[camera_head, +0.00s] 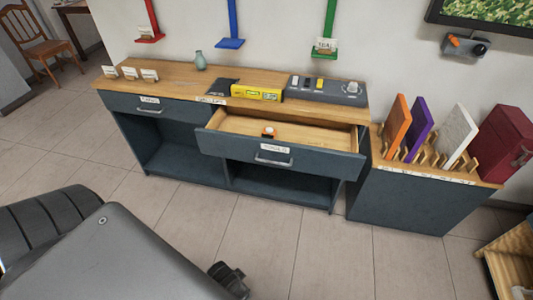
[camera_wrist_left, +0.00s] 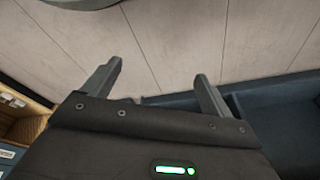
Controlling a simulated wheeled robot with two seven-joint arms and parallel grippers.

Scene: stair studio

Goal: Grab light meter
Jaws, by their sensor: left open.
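A small orange and white device (camera_head: 268,132), which may be the light meter, lies in the open drawer (camera_head: 225,122) of the dark blue cabinet. It is too small to be sure. The drawer is pulled out, with a handle and a label on its front. My left gripper (camera_wrist_left: 158,70) is open and empty in the left wrist view, with bare floor tiles beyond its fingers. My grey arm fills the lower left of the head view, and the gripper is apart from the device. My right gripper is not in view.
A rack of coloured panels (camera_head: 396,122) and a red case (camera_head: 504,140) stand at right. The floor in front is clear.

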